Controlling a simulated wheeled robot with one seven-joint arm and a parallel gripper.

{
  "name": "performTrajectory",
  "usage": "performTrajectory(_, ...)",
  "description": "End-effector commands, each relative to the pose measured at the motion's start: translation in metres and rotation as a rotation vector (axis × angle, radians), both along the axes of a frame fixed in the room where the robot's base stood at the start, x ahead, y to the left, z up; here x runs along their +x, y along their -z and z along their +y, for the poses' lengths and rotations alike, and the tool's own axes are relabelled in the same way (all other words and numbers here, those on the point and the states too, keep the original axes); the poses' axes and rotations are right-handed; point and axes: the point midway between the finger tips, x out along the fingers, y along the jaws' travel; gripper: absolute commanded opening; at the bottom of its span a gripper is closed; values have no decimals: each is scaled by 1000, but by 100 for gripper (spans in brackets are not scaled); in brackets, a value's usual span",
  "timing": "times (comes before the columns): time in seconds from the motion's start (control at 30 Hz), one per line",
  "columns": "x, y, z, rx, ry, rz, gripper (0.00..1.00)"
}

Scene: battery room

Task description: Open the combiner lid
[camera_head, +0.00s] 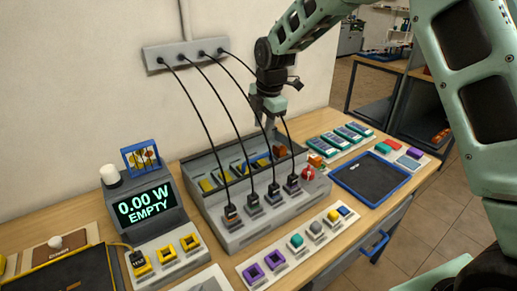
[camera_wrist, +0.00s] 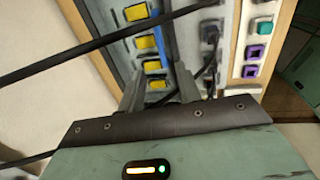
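The combiner (camera_head: 225,235) is a long grey box in the middle of the bench, with several black cables plugged into its front ledge and a red knob (camera_head: 308,173) at its right end. Behind the ledge is a trough with yellow blocks (camera_head: 206,185), also seen in the wrist view (camera_wrist: 150,48). A grey panel stands along its back edge; I cannot tell clearly whether this is the lid. My gripper (camera_head: 270,127) points down over the right rear part of the box. In the wrist view its fingers (camera_wrist: 158,88) are apart, with no held object visible between them.
Black cables hang from a wall strip (camera_head: 185,53) to the box, passing close to my gripper. A display (camera_head: 146,207) reading "0.00 W EMPTY" stands at left. A blue-rimmed tray (camera_head: 338,180) lies at right, with coloured blocks in front and behind.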

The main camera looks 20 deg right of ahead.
Motion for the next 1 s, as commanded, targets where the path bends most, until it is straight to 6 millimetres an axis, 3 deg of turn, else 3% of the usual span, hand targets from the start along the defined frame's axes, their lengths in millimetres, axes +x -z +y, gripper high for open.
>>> performTrajectory(0.3, 11, 64, 5, -1, -1, 5, 34)
performTrajectory(0.5, 18, 97, 7, 0, 0, 2, 34)
performTrajectory(0.7, 22, 113, 8, 1, 1, -1, 34)
performTrajectory(1.0, 22, 117, 8, 1, 0, -2, 34)
